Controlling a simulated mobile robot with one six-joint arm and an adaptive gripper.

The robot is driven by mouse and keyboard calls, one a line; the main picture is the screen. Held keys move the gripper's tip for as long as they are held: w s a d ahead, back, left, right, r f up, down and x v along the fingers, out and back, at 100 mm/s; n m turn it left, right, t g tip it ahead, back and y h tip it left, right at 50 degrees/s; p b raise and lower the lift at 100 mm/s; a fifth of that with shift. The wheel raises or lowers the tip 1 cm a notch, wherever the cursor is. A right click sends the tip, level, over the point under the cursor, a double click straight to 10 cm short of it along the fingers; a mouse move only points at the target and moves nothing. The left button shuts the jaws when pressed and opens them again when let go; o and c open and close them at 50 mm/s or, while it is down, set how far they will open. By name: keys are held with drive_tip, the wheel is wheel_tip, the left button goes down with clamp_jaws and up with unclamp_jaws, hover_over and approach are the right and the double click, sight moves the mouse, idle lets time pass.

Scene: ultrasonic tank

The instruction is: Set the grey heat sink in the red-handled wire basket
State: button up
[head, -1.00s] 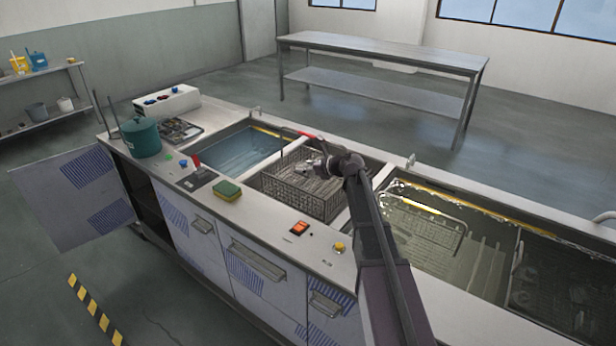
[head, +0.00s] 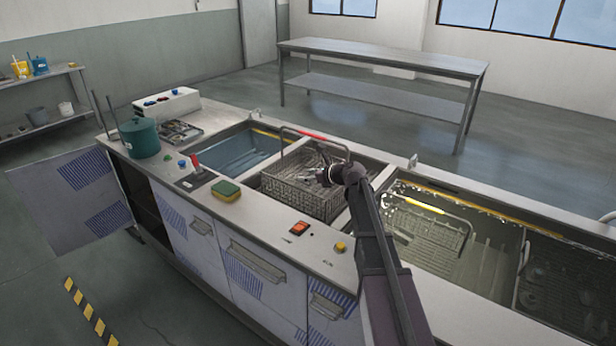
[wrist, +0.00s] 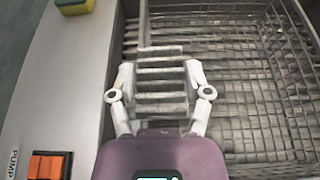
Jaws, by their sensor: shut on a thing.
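My gripper (wrist: 160,82) is shut on the grey heat sink (wrist: 161,72), a finned block between its two fingers. The wire basket (wrist: 240,95) lies beneath and to the right in the wrist view. In the head view the wire basket (head: 285,195) stands in the middle tank, with its red handle (head: 312,134) raised at the back. My gripper (head: 314,178) is over the basket's open top or just inside it. I cannot tell whether the heat sink touches the basket floor. The heat sink is too small to make out clearly in the head view.
The left tank (head: 235,155) holds blue liquid. The right tank (head: 470,260) holds another basket with a yellow handle (head: 425,206). A sponge (head: 227,191), a red lever (head: 196,162) and an orange switch (head: 299,228) sit on the front counter. A green pot (head: 141,138) stands at the left.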

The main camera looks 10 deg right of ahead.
drive_tip(key=shift+f+b, duration=0.45)
drive_tip(key=shift+f, duration=0.1)
drive_tip(key=o, duration=1.2)
drive_tip(key=shift+o, duration=0.2)
drive_tip(key=shift+r, duration=0.25)
drive_tip(key=shift+r+p, duration=0.45)
drive_tip(key=shift+p, duration=0.2)
drive_tip(key=shift+s+d+r, duration=0.2)
drive_tip(key=p+v, duration=0.4)
drive_tip(key=v, duration=0.7)
drive_tip(key=shift+s, duration=0.2)
